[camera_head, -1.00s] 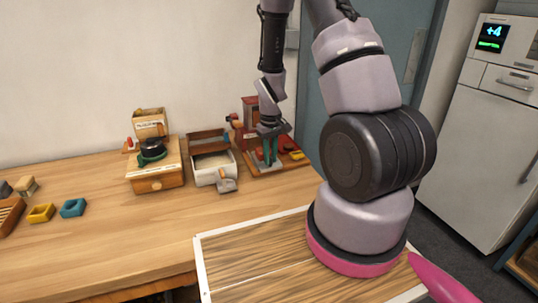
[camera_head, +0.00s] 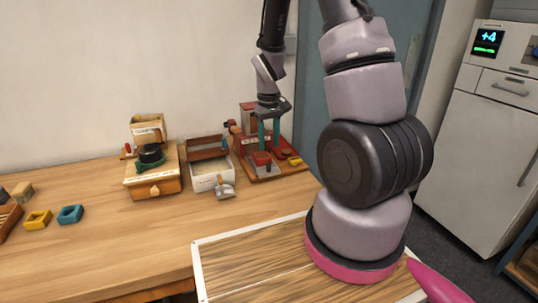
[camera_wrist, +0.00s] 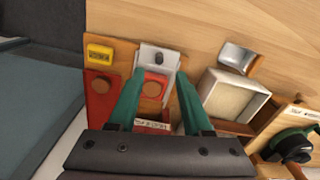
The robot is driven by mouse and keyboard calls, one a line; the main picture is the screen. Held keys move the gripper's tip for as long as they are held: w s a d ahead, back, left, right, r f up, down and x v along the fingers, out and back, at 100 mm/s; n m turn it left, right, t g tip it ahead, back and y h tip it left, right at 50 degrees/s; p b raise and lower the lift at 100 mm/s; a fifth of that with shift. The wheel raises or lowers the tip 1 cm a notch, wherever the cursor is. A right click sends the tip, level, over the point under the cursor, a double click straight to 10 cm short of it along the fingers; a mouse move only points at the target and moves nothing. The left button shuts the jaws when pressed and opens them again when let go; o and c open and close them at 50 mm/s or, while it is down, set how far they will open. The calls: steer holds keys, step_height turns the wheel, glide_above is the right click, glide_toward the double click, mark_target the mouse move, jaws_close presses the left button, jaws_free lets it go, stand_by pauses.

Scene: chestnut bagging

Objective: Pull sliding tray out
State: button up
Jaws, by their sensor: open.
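A wooden station with a red upright housing (camera_head: 248,117) stands at the back right of the table. In the wrist view a grey tray-like piece (camera_wrist: 145,56) with a dark knob lies at its front. A red block with a round brown top (camera_wrist: 154,89) sits on or just behind that piece; I cannot tell which. The block also shows in the head view (camera_head: 262,159). My gripper (camera_head: 269,147) is open and empty above the block. In the wrist view its two green fingers (camera_wrist: 158,78) stand either side of the block, apart from each other.
Left of the station are a white box (camera_head: 210,174) with a metal scoop (camera_head: 224,190) and a wooden drawer unit (camera_head: 153,184). A yellow tray (camera_wrist: 99,54) and a red panel (camera_wrist: 101,98) lie beside the grey piece.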

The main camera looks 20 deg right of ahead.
step_height(320, 180, up, 3)
steer(key=shift+f, duration=0.2)
